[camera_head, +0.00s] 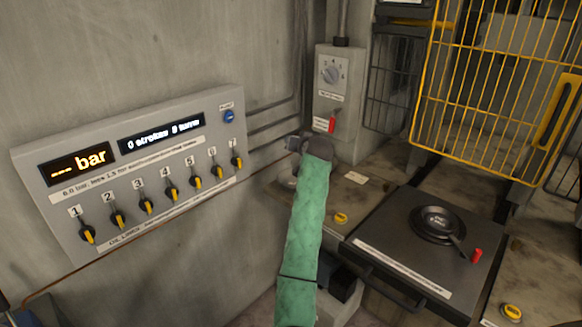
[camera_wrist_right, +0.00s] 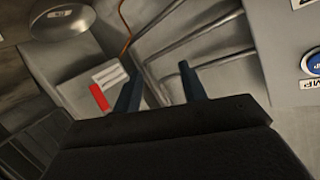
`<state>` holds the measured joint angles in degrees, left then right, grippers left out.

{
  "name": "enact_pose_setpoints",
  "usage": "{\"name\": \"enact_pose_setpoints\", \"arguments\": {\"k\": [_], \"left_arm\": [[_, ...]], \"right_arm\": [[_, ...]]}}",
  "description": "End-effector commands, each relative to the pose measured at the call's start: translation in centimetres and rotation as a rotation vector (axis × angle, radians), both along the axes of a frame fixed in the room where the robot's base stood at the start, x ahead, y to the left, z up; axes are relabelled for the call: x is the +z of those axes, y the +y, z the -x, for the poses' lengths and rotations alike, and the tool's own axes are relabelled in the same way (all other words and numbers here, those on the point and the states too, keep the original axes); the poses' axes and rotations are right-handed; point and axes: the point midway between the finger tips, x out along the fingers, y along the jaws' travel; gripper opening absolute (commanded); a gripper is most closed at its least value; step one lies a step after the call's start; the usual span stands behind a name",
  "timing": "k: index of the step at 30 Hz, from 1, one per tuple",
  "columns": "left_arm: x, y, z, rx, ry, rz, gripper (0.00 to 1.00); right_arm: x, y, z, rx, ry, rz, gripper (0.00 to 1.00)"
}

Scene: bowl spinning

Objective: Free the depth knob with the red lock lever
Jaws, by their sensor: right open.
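The pale round knob (camera_head: 333,72) with numbers around it is on a grey box (camera_head: 322,98) on the back wall. The red lever (camera_head: 332,125) sits below the knob and its label, pointing roughly up and down. It also shows in the right wrist view (camera_wrist_right: 98,97), left of the fingers, beside a white label. My right gripper (camera_head: 291,143) is left of and below the red lever, apart from it. In the wrist view its two fingers (camera_wrist_right: 160,88) are spread with nothing between them. My left gripper is out of view.
A control panel (camera_head: 130,165) with several yellow-pointer knobs is on the left wall. A yellow cage door (camera_head: 495,85) stands at the right. A black plate (camera_head: 385,225) bears a handwheel (camera_head: 438,222). Metal pipes (camera_wrist_right: 205,62) run behind the fingers.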

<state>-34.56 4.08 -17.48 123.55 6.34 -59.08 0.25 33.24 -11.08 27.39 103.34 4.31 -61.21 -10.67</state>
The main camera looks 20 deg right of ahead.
Motion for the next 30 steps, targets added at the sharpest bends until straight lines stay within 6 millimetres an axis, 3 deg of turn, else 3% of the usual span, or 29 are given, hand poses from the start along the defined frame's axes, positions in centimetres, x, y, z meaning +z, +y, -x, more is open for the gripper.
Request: {"name": "enact_pose_setpoints", "arguments": {"k": [15,30], "left_arm": [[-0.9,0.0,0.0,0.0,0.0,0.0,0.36],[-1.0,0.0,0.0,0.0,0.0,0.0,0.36]], "right_arm": [[-3.5,4.1,5.5,0.069,0.139,0.025,0.42],[-4.1,4.9,6.6,0.082,0.165,0.03,0.42]]}}
